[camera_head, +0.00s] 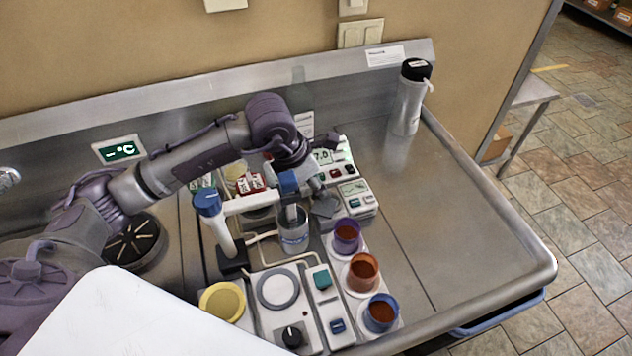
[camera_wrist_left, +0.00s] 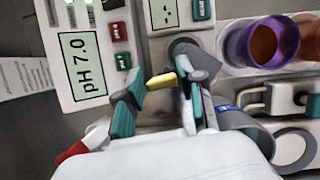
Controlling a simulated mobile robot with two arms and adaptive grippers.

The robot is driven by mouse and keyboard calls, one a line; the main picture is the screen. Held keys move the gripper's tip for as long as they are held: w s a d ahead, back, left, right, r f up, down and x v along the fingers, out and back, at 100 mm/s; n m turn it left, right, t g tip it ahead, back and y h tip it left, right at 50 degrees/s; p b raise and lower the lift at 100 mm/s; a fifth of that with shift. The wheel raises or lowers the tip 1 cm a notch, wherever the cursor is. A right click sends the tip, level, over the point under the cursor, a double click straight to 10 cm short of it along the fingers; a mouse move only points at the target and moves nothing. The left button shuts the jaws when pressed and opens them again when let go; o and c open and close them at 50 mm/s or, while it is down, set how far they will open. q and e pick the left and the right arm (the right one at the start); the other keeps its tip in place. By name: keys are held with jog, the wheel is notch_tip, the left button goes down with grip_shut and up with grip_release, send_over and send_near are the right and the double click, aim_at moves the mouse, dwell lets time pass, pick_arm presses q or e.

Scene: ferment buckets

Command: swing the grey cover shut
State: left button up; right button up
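The grey cover (camera_head: 327,205) appears as a small tilted grey piece at the right of a grey-blue bucket (camera_head: 293,238) in the head view. The cover stands away from the bucket's mouth. My left gripper (camera_head: 312,182) is just above and behind the cover, and my wrist partly hides this area. In the left wrist view its two teal-padded fingers are apart, with a small yellow piece (camera_wrist_left: 161,80) showing between them. Grey rounded parts beside the right finger may be the cover; contact is unclear. The bucket's side shows in the wrist view (camera_wrist_left: 246,124). My right gripper is out of view.
A white stand with a blue cap (camera_head: 208,203) rises left of the bucket, its arm reaching over it. Purple, orange and blue cups (camera_head: 364,272) line the right side. A pH meter (camera_wrist_left: 84,60) lies behind. The steel counter (camera_head: 460,215) is clear at right.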

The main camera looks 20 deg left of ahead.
pick_arm(q)
jog(key=shift+o, duration=1)
jog(key=v, duration=1.2)
